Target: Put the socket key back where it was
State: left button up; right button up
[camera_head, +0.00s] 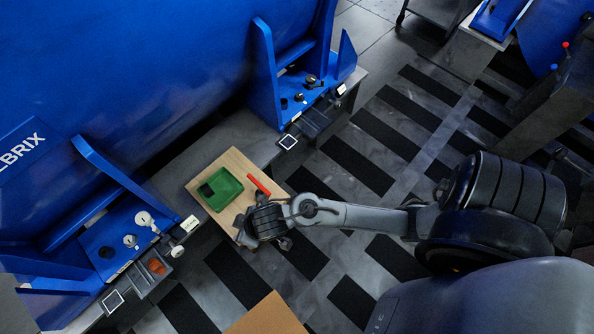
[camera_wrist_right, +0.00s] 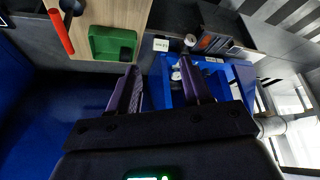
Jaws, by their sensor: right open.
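A red bar (camera_head: 259,185), perhaps the socket key's handle, lies on the wooden board (camera_head: 234,160) beside the green tray (camera_head: 225,190). In the right wrist view the red bar (camera_wrist_right: 60,32) is at the top left, with a dark round-ended part (camera_wrist_right: 72,7) against it. The green tray (camera_wrist_right: 112,38) is right of it there, with a dark block in one corner. My right gripper (camera_wrist_right: 160,78) is open and nothing shows between its fingers. In the head view my right wrist is over the board's near edge and hides part of it. My left gripper is not in view.
A blue station (camera_head: 105,235) with white fittings stands left of the board, with orange parts (camera_head: 156,266) in a dark bin before it. Another blue station (camera_head: 268,85) stands behind the board. A bare wooden surface (camera_head: 266,316) is at the bottom. Striped floor lies to the right.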

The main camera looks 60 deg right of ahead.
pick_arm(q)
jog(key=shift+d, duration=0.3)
pick_arm(e)
jog(key=s+d+r+g+h, duration=0.1)
jog(key=s+d+r, duration=0.3)
jog(key=s+d, duration=0.5)
jog(key=s+g, duration=0.1)
jog(key=s, duration=0.2)
jog(key=shift+r+m, duration=0.35)
jog(key=shift+m, duration=0.05)
jog(key=shift+w+d, duration=0.1)
pick_arm(q)
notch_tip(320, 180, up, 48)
jog(key=p, duration=4.8)
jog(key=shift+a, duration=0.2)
pick_arm(e)
notch_tip(320, 180, up, 48)
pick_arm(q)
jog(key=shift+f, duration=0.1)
pick_arm(e)
jog(key=shift+f, duration=0.15)
